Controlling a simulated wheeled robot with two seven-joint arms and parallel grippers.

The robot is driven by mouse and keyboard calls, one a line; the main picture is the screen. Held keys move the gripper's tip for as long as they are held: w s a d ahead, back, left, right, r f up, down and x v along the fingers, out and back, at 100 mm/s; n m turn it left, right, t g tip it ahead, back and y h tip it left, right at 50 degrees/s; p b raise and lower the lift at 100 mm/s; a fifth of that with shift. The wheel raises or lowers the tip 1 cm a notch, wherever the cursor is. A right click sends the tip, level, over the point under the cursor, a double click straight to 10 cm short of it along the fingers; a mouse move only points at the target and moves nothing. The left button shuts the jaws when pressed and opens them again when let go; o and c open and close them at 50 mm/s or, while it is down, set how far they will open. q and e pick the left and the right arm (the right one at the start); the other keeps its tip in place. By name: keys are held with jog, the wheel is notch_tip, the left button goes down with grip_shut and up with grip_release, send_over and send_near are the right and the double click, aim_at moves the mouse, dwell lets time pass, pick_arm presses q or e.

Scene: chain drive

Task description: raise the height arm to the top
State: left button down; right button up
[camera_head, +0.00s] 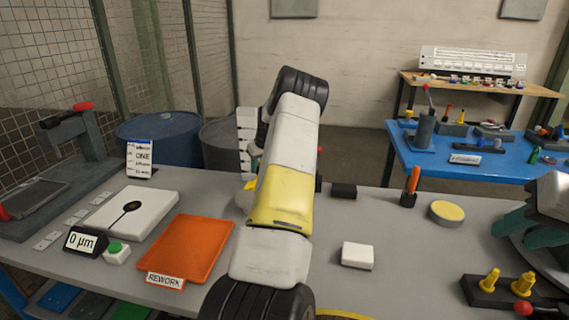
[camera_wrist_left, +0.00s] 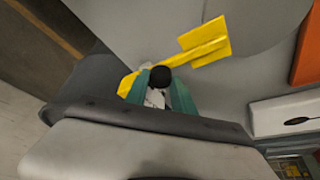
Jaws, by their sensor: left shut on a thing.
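In the left wrist view the two teal fingers of my left gripper (camera_wrist_left: 161,88) are shut around a black round knob (camera_wrist_left: 160,76). A yellow arm with a flat square end (camera_wrist_left: 205,43), apparently the height arm, runs past the knob. In the head view my left forearm covers the gripper and most of this arm; only a small yellow part (camera_head: 244,198) shows at its left edge. A post with white stepped marks (camera_head: 246,138) stands behind the forearm. My right gripper (camera_head: 512,222) is partly in view at the right edge; its teal fingers are partly cut off, so its opening is unclear.
An orange REWORK tray (camera_head: 190,250), a white plate with a black probe (camera_head: 133,213) and a 0 µm display (camera_head: 82,241) lie left. A white block (camera_head: 357,256), yellow-topped disc (camera_head: 446,212) and yellow pegs (camera_head: 522,283) stand right. A blue table (camera_head: 420,165) is behind.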

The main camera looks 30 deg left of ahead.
pick_arm(q)
jog(key=shift+r, duration=0.1)
notch_tip(320, 180, up, 21)
dwell(0.3)
jog(key=c, duration=1.1)
grip_release()
jog(key=v, duration=0.7)
jog(key=shift+d+r, duration=0.15)
jog(key=shift+r, duration=0.2)
jog(key=shift+s, duration=0.1)
